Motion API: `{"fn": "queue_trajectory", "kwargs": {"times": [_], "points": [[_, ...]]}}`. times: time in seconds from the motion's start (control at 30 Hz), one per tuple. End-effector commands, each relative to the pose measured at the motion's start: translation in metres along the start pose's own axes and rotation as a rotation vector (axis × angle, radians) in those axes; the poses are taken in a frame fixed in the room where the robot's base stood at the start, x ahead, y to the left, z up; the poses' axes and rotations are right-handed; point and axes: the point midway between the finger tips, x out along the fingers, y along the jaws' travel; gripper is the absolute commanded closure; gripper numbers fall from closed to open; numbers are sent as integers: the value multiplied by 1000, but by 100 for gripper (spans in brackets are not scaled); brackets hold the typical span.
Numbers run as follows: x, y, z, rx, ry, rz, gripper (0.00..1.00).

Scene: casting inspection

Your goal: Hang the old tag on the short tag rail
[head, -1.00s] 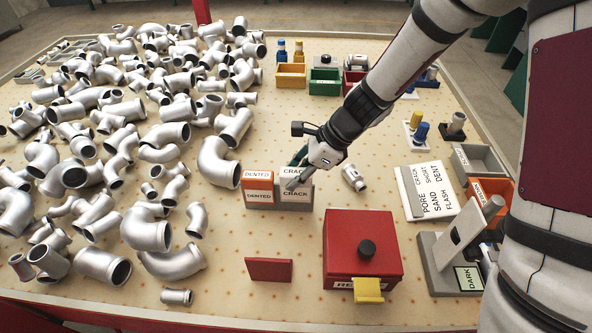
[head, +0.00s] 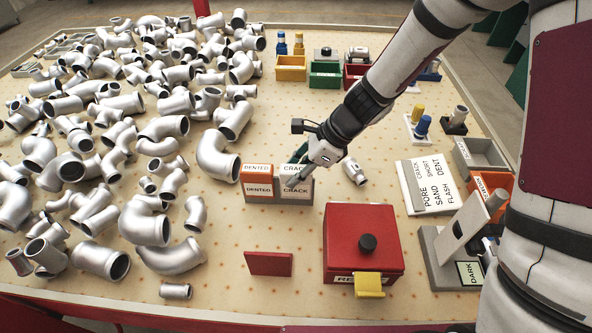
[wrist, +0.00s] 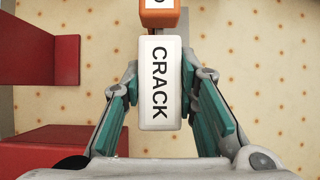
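A white block lettered CRACK (head: 297,193) stands in a low grey holder (head: 263,200), beside an orange block lettered DENTED (head: 257,179). In the wrist view, the CRACK block (wrist: 160,85) lies between the teal-padded fingers of my gripper (wrist: 160,75), with the orange block (wrist: 158,18) just beyond. The fingers are spread, with narrow gaps seeming to show beside the block. In the head view my gripper (head: 296,182) reaches down at this block from the upper right. No part is plainly marked as an old tag or a short tag rail.
A red box with a black knob (head: 364,240) and a flat red plate (head: 268,263) stand nearer the front edge. A white lettered board (head: 428,186) lies to the right. Many metal pipe fittings (head: 165,225) crowd the left. A small fitting (head: 354,172) lies right of my gripper.

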Motion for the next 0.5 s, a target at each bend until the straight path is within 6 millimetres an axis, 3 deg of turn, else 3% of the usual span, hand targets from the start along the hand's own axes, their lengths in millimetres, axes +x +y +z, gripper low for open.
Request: {"fn": "queue_trajectory", "kwargs": {"times": [0.03,0.1,0.5], "points": [[0,0,0,0,0,0,64],[0,0,0,0,0,0,49],[-5,0,0,0,-1,-1,49]]}}
